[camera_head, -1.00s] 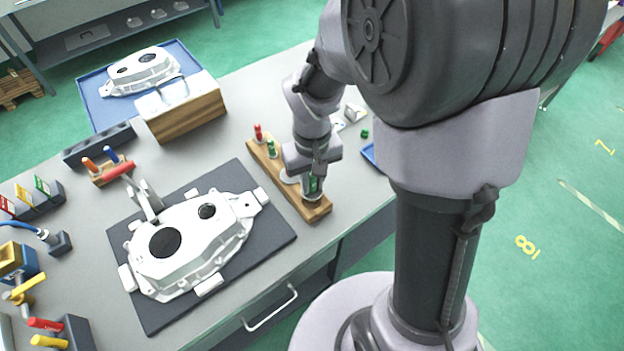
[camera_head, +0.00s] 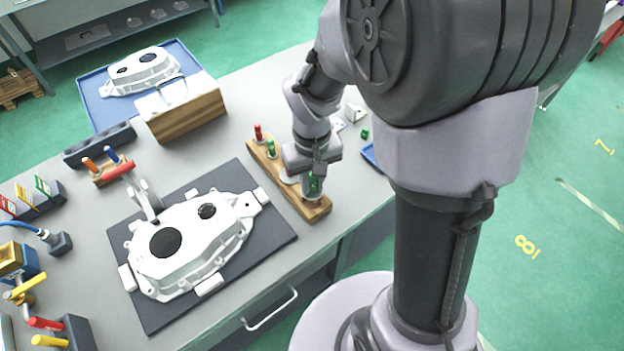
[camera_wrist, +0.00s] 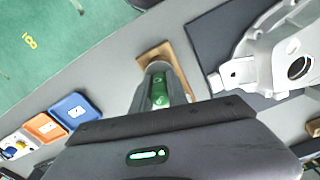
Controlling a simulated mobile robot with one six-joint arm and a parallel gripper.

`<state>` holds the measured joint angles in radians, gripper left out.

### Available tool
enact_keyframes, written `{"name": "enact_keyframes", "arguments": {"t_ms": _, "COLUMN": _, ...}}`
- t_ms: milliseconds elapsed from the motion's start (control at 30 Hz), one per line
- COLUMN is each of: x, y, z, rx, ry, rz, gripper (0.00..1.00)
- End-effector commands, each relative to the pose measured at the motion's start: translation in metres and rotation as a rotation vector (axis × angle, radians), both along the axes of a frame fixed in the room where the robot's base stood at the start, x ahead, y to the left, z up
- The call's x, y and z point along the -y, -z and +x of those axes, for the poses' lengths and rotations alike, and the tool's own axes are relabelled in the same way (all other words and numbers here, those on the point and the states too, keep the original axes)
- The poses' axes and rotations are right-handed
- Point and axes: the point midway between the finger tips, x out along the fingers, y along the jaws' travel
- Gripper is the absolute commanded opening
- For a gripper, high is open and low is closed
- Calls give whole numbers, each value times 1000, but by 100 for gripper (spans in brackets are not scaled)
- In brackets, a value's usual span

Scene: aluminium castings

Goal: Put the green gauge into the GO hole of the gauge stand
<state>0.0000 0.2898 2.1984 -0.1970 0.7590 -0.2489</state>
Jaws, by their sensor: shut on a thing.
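The gauge stand (camera_head: 318,212) is a long wooden block on the grey bench, right of the dark mat. My gripper (camera_head: 311,192) is over its near right end, pointing down. It is shut on a green gauge (camera_head: 314,183), which also shows between the fingers in the wrist view (camera_wrist: 160,92). The gauge's lower end is hidden by the fingers, so I cannot tell whether it is in a hole. Another green-topped gauge (camera_head: 271,147) and a red-topped gauge (camera_head: 258,131) stand at the stand's far end. I cannot read any hole label.
A white casting (camera_head: 190,245) lies on the dark mat (camera_head: 150,318) to the left. A wooden block (camera_head: 190,118) stands behind. A small green object (camera_head: 364,134) and a blue tray (camera_head: 369,155) lie to the right. Orange and blue boxes show in the wrist view (camera_wrist: 74,108).

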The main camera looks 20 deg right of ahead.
Motion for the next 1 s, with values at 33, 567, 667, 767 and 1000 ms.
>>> {"name": "enact_keyframes", "arguments": {"t_ms": 33, "x": 0, "y": 0, "z": 0, "rx": 0, "ry": 0, "rz": 0, "gripper": 0}}
{"name": "enact_keyframes", "arguments": {"t_ms": 567, "x": 0, "y": 13, "z": 0, "rx": 0, "ry": 0, "rz": 0, "gripper": 0}}
{"name": "enact_keyframes", "arguments": {"t_ms": 667, "x": 0, "y": 15, "z": 0, "rx": 0, "ry": 0, "rz": 0, "gripper": 0}}
{"name": "enact_keyframes", "arguments": {"t_ms": 767, "x": 0, "y": 18, "z": 0, "rx": 0, "ry": 0, "rz": 0, "gripper": 0}}
{"name": "enact_keyframes", "arguments": {"t_ms": 1000, "x": 0, "y": 24, "z": 0, "rx": 0, "ry": 0, "rz": 0, "gripper": 0}}
